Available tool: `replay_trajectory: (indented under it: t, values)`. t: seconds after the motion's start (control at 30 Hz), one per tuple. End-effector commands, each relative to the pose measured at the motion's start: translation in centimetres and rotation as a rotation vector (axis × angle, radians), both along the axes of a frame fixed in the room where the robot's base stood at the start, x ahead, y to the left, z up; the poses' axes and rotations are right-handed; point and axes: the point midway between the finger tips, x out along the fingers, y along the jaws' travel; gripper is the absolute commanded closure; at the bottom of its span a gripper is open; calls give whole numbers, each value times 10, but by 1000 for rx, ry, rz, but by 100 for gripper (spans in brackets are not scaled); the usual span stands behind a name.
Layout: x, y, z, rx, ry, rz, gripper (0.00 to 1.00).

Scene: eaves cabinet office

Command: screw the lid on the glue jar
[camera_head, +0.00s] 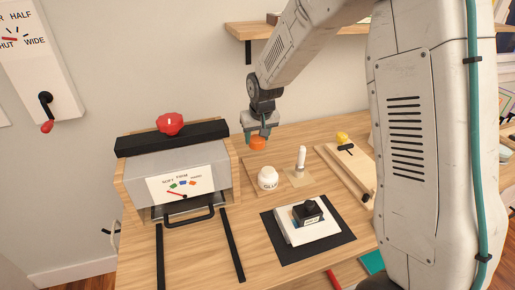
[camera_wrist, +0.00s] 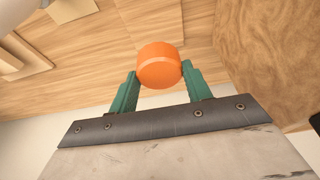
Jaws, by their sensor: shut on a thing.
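The white glue jar (camera_head: 267,178), marked "GLUE", stands upright on a thin wooden board (camera_head: 257,187) on the desk. The orange lid (camera_head: 258,142) is held behind the jar and above the desk. My gripper (camera_head: 258,135) is shut on the lid, which also shows between the teal fingers in the wrist view (camera_wrist: 159,66). The lid is apart from the jar. The jar's mouth is too small to make out.
A white stick on a small base (camera_head: 300,160) stands right of the jar. A black stamp (camera_head: 308,211) sits on a white block in front. A grey machine with a red knob (camera_head: 170,123) stands at left. A wooden board with a rail (camera_head: 345,175) lies at right.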

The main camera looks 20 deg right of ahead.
Motion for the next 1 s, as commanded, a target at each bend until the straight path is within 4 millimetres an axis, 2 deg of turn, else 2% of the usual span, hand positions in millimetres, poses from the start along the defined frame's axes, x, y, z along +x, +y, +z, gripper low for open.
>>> replay_trajectory:
  t: [0.17, 0.27, 0.37, 0.5, 0.6, 1.0]
  values:
    - [-2, 1, 35, 1, -21, 3, 73]
    - [-18, 3, 53, 1, -36, 7, 73]
    - [-45, 4, 63, 2, -39, 9, 73]
    - [-81, 4, 64, 1, -27, 9, 73]
    - [-97, 2, 59, 0, -12, 5, 73]
    - [-102, -1, 53, 0, 0, -2, 73]
